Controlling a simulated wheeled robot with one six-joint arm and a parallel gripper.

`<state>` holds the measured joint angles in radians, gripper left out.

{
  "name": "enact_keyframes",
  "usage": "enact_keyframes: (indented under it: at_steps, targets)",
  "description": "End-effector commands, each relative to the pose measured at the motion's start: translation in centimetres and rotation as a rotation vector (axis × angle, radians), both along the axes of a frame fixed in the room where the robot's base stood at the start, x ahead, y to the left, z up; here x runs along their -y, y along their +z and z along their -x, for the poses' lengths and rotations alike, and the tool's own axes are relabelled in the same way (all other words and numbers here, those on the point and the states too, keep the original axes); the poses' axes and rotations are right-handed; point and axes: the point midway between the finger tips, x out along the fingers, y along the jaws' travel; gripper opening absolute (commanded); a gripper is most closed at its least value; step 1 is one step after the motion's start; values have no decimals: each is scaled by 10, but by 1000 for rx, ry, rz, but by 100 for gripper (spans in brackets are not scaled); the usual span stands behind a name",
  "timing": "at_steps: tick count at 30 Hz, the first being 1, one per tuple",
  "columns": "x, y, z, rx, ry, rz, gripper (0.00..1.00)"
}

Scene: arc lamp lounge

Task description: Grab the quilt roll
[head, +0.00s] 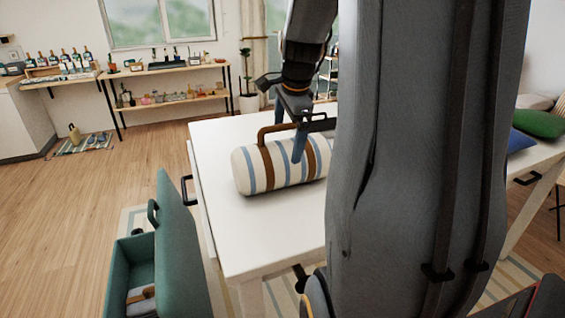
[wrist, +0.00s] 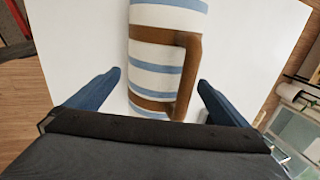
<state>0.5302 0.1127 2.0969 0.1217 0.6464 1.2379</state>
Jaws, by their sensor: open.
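The quilt roll (head: 262,170) is a cream cylinder with blue stripes, brown straps and a brown handle. It lies on its side on the white table (head: 228,240). In the wrist view the quilt roll (wrist: 155,55) runs up from between the fingers, with its handle on the right. My gripper (head: 290,135) is over the right part of the roll, fingers pointing down. In the wrist view my gripper (wrist: 158,85) is open, one finger on each side of the roll. I cannot tell whether the fingers touch it. My arm hides the table's right part.
An open green chest (head: 178,255) with a raised lid stands at the table's left front, a folded cloth (head: 140,300) inside. Shelves with bottles (head: 165,95) line the back wall. Green and blue cushions (head: 540,123) lie at the right. The table left of the roll is clear.

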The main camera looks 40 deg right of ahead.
Motion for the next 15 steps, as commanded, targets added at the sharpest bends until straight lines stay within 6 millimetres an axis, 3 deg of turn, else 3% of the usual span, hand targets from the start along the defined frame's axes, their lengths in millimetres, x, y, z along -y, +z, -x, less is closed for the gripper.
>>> enact_keyframes:
  at_steps: [7,15]
  targets:
    - [1,-29,-10,-3,-1,-2,100]
    - [2,-36,-12,-1,-1,-1,100]
